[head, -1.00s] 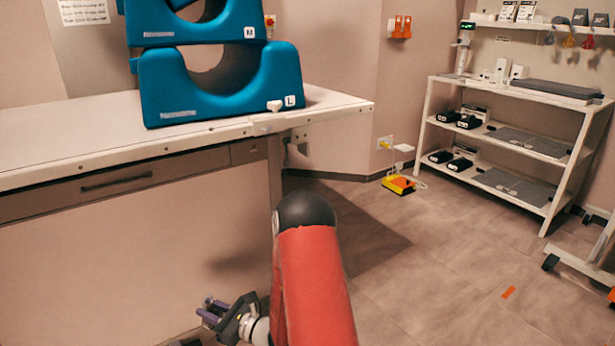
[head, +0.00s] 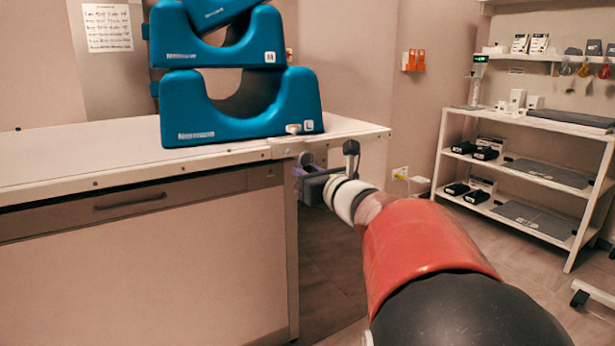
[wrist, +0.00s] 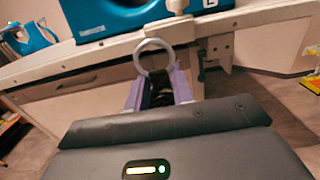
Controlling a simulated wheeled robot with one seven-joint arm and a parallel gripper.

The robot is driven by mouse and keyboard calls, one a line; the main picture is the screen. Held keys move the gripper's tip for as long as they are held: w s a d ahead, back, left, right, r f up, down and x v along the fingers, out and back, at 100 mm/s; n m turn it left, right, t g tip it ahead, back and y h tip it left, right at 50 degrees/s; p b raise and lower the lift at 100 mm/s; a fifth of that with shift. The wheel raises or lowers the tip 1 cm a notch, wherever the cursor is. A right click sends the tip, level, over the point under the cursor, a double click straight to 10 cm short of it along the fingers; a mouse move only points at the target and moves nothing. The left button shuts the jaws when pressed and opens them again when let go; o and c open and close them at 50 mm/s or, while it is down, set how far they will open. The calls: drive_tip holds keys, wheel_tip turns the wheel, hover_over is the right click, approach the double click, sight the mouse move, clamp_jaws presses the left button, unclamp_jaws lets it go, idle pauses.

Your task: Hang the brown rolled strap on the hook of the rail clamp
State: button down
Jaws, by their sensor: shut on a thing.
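My gripper (head: 306,172) is just below the table's rail near the right corner. In the wrist view its purple fingers (wrist: 158,84) are shut on a dark brown thing, the rolled strap (wrist: 158,97), mostly hidden between them. A pale grey ring (wrist: 139,59) stands up above the fingertips, seemingly part of the strap. The rail clamp (head: 293,129) shows a white knob on the table edge; the knob also shows at the top of the wrist view (wrist: 178,5). The ring is in front of the rail, left of and below the knob. The hook cannot be made out clearly.
Blue foam supports (head: 240,110) are stacked on the white table (head: 70,145) behind the clamp. A drawer front (head: 130,200) lies below the rail. A white shelf rack (head: 520,170) stands at the right. Floor right of the table is open.

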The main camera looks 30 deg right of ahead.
drive_tip(key=w+f+b, duration=0.1)
drive_tip(key=w, duration=0.9)
drive_tip(key=shift+a+f, duration=0.2)
drive_tip(key=shift+f, duration=0.15)
idle(0.6)
drive_tip(key=shift+f, duration=0.15)
idle(0.5)
